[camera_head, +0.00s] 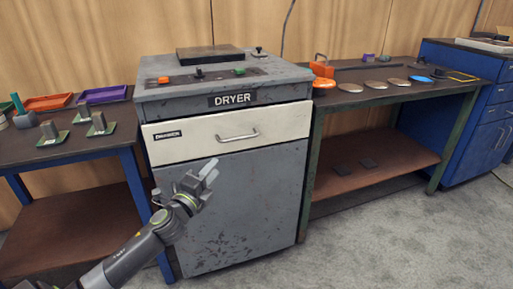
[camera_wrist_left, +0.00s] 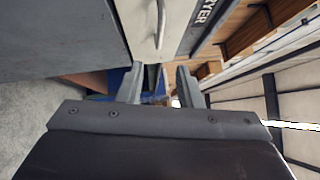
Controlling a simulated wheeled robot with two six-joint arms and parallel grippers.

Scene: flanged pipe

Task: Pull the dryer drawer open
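The grey dryer (camera_head: 225,215) stands in the middle of the head view, with a black "DRYER" label. Its cream drawer front (camera_head: 195,145) spans the upper cabinet and looks shut. A metal bar handle (camera_head: 237,136) sits on the drawer front, right of its middle; the handle also shows at the top of the left wrist view (camera_wrist_left: 161,22). My left gripper (camera_head: 212,171) is in front of the dryer, below and left of the handle. Its fingers (camera_wrist_left: 160,80) are apart with nothing between them, and the handle lies beyond the tips, not touched. My right gripper is out of view.
A blue-legged table (camera_head: 75,154) with trays and small blocks stands close left of the dryer. A green-legged bench (camera_head: 420,92) with discs stands on the right, before a blue cabinet (camera_head: 465,62). The grey floor (camera_head: 400,240) in front is clear.

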